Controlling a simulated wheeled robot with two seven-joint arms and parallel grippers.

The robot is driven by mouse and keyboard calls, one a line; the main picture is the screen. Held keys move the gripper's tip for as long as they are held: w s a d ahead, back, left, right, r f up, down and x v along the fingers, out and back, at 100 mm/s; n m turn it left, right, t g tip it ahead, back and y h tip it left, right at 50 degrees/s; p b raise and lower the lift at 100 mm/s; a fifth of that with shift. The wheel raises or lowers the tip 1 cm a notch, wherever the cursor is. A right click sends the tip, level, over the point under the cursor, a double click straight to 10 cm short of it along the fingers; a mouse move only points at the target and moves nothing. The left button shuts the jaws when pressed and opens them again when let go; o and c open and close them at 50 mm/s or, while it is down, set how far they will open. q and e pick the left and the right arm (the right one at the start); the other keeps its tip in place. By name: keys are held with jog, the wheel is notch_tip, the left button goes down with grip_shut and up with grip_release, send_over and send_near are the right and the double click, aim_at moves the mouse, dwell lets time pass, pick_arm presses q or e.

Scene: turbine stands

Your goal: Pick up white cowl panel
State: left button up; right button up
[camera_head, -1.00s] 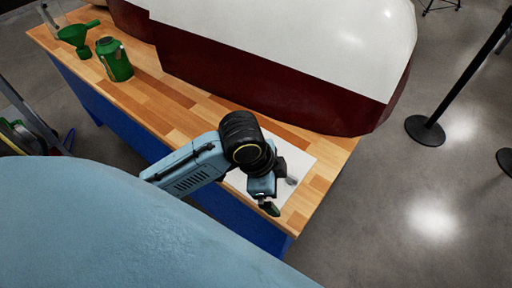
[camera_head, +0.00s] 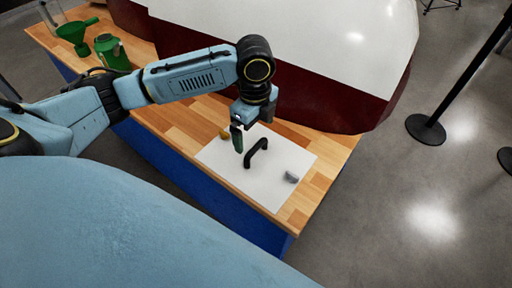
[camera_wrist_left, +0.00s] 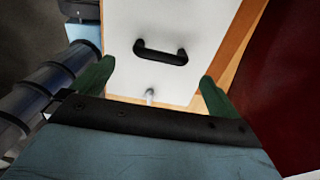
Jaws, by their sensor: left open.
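The white cowl panel (camera_head: 225,165) lies flat on the wooden table's near right end, with a black bar handle (camera_head: 257,152) standing up from its middle. My right gripper is out of view.
A large white and dark red casing (camera_head: 300,85) stands along the table's back. A black barrier post (camera_head: 450,85) stands on the floor at right.

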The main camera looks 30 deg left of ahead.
aim_at(256, 146)
pick_arm(q)
jog(key=shift+f, duration=1.3)
notch_tip(256, 146, down, 5)
jog(key=shift+w+d+f+b, duration=0.1)
jog(key=shift+b, duration=0.75)
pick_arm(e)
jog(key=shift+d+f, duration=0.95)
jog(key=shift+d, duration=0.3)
pick_arm(q)
jog(key=shift+c, duration=1.3)
jog(key=c, duration=0.9)
notch_tip(256, 146, up, 9)
jog(key=shift+p, duration=1.05)
jog(key=shift+r, duration=0.6)
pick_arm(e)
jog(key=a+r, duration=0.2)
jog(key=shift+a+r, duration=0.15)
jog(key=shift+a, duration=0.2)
